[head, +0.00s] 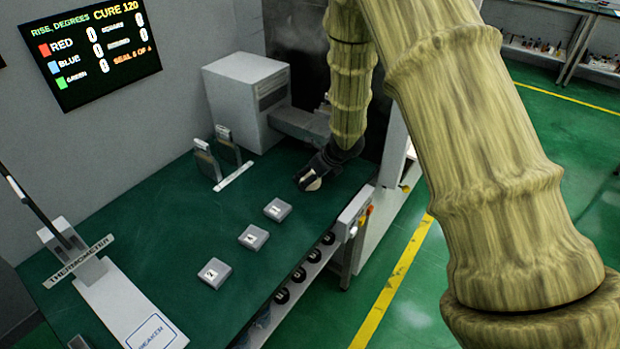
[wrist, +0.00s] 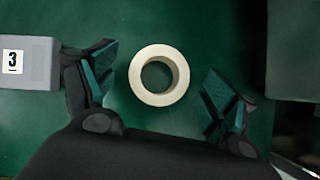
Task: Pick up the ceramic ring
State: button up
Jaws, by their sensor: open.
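The ceramic ring (wrist: 159,98) is a cream-white ring lying on the green tabletop in the wrist view. It sits between the two spread fingers of my gripper (wrist: 159,93), with a gap on each side. My gripper is open and holds nothing. In the head view my gripper (head: 310,181) is low over the far right part of the green table. A pale bit of the ring (head: 313,185) shows there by the fingers; the rest is hidden by my gripper.
A grey block marked 3 (wrist: 28,62) is left of the fingers in the wrist view. The head view shows more numbered blocks (head: 253,237), a grey cabinet (head: 235,98) behind, an upright holder (head: 215,157), and the thermometer stand (head: 80,262). The table's front edge has round knobs (head: 299,275).

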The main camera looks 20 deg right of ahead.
jog(key=shift+w+f, duration=0.15)
jog(key=shift+f, duration=0.15)
jog(key=c, duration=1.2)
